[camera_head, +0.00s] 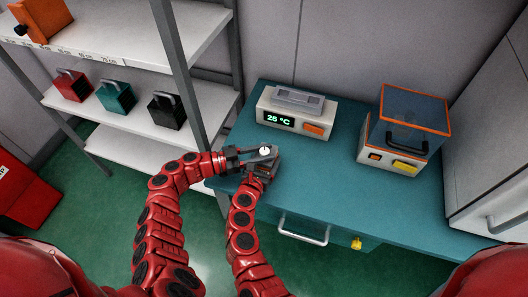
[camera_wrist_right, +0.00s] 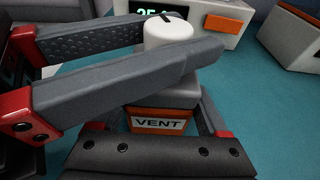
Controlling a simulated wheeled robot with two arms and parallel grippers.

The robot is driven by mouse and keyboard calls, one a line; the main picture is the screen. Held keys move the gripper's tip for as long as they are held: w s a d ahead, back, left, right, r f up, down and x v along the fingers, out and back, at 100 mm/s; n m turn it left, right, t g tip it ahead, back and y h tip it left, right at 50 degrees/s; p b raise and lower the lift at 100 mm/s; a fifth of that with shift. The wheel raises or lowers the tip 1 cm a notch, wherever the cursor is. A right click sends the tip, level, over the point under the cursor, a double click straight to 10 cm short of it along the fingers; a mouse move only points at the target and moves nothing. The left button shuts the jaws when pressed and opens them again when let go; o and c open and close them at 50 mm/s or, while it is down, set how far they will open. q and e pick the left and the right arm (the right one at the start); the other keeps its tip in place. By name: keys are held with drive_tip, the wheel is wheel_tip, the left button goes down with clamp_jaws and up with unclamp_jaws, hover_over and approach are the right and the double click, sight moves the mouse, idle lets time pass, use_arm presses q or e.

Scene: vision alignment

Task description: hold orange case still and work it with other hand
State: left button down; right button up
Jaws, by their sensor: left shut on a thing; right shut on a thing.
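A small case with an orange front and a white VENT label (camera_wrist_right: 160,121) is in the right wrist view, with a grey top and a white knob (camera_wrist_right: 168,32) above it. My left gripper (camera_head: 262,152) reaches in from the left; its grey fingers (camera_wrist_right: 150,75) are shut around the knob. My right gripper (camera_head: 262,170) is shut on the case body from below, its fingers on both sides. In the head view the white knob (camera_head: 265,149) shows between the grippers, which hide most of the case.
The case is at the left edge of a teal bench (camera_head: 310,185). A 25 °C display unit (camera_head: 295,110) and a clear-lidded orange-rimmed box (camera_head: 408,125) stand on it. A shelf (camera_head: 140,110) at left holds red, teal, black cases and an orange block (camera_head: 40,20).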

use_arm(q)
drive_tip(key=shift+a, duration=0.1)
idle(0.3)
drive_tip(key=c, duration=0.5)
unclamp_jaws()
drive_tip(key=shift+s, duration=0.1)
drive_tip(key=v, duration=1.2)
drive_tip(key=shift+s, duration=0.1)
